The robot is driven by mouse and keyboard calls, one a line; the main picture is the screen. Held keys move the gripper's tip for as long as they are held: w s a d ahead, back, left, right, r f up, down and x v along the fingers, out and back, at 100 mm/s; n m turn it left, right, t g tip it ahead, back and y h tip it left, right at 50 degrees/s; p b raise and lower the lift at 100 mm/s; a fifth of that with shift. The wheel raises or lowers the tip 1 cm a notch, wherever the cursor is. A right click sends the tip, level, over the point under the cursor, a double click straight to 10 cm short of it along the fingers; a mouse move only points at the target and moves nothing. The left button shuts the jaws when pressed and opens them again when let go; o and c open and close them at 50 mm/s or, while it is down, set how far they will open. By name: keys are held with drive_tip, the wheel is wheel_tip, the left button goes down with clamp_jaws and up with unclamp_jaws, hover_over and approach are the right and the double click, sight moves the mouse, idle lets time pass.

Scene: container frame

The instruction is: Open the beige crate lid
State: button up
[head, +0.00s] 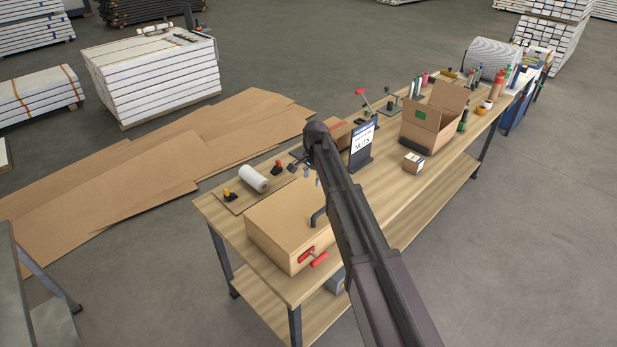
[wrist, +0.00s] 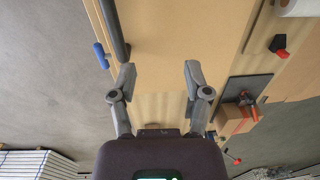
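The beige crate (head: 283,222) sits closed on the near end of the wooden workbench, its lid lying flat. A dark bar handle (head: 318,215) shows at its right side, partly hidden by my arm. A red latch-like handle (head: 312,257) is on its near face. In the wrist view the beige lid (wrist: 180,40) fills the upper middle, with the dark handle (wrist: 114,30) along its left side. My gripper (wrist: 158,75) is open and empty, its fingers spread beside the crate's edge, the handle ahead of the left finger. No contact shows. In the head view my arm hides most of the gripper.
Flat cardboard covers the floor behind.

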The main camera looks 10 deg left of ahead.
drive_tip(key=shift+s+d+f+b, duration=0.3)
drive_tip(key=shift+s+d+f, duration=0.05)
drive_tip(key=shift+f, duration=0.15)
idle(0.3)
drive_tip(key=s+d+f+n+b, duration=0.2)
drive_tip(key=s+d+f+b, duration=0.1)
drive_tip(key=s+d, duration=0.6)
drive_tip(key=s+d+f+n+b, duration=0.3)
drive_tip(key=s+d+f+b, duration=0.1)
drive_tip(key=s+d, duration=0.5)
drive_tip(key=s+d+f+n+b, duration=0.2)
drive_tip(key=s+d+f+b, duration=0.2)
drive_tip(key=s+d, duration=0.5)
drive_tip(key=shift+s+n+g+h, duration=0.3)
drive_tip(key=shift+s, duration=0.55)
drive_tip(key=shift+d, duration=0.1)
